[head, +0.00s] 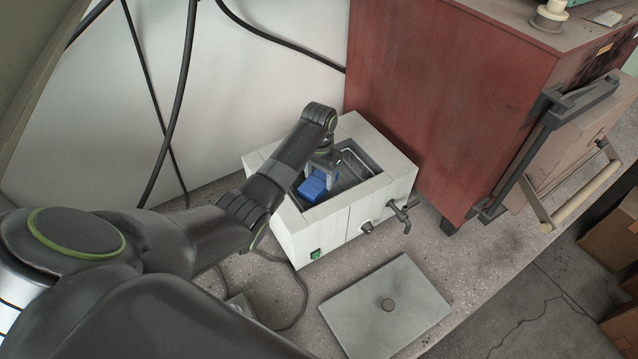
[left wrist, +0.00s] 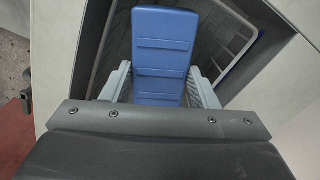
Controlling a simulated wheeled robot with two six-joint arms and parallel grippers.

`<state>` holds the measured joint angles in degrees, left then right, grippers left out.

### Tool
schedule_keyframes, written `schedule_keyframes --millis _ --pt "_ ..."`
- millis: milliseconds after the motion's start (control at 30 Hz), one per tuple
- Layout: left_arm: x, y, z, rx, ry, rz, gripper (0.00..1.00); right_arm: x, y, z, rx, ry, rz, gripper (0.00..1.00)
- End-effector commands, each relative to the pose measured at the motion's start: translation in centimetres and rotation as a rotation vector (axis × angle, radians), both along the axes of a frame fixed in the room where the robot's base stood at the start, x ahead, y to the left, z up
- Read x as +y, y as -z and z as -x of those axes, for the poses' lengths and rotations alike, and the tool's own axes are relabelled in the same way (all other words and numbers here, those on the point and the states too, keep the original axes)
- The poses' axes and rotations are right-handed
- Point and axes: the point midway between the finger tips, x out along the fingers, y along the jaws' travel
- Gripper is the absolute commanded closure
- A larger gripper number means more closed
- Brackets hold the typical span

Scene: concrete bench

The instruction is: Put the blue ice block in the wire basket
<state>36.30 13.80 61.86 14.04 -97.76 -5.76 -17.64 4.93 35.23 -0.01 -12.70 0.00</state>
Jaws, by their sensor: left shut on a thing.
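The blue ice block (head: 314,187) is inside the opening of a white box-shaped bath (head: 330,235) on the bench. My left gripper (head: 322,172) reaches down into the opening and is shut on the block. In the left wrist view the block (left wrist: 163,50) stands between the two grey fingers of the gripper (left wrist: 160,88). The wire basket (left wrist: 232,42) shows as grey bars inside the bath, beside and behind the block. In the head view a bit of its wire (head: 357,160) shows at the opening's right. I cannot tell whether the block touches the basket. My right gripper is not in view.
A tap (head: 403,214) sticks out of the bath's front. A large red cabinet (head: 440,100) stands close at the right. Black cables hang along the wall.

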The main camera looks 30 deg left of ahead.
Motion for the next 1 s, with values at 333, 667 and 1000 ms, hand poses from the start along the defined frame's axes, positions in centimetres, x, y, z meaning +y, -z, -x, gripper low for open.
schedule_keyframes --millis 333,667,1000 --pt "0.0 3.8 0.1 0.002 0.000 -0.001 0.75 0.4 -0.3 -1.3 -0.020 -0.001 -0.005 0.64" --pt "0.0 4.1 0.0 0.001 0.000 -0.001 0.75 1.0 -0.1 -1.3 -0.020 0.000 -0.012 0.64" --pt "0.0 4.1 0.1 0.001 0.000 0.000 0.24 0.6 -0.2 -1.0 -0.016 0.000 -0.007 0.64"
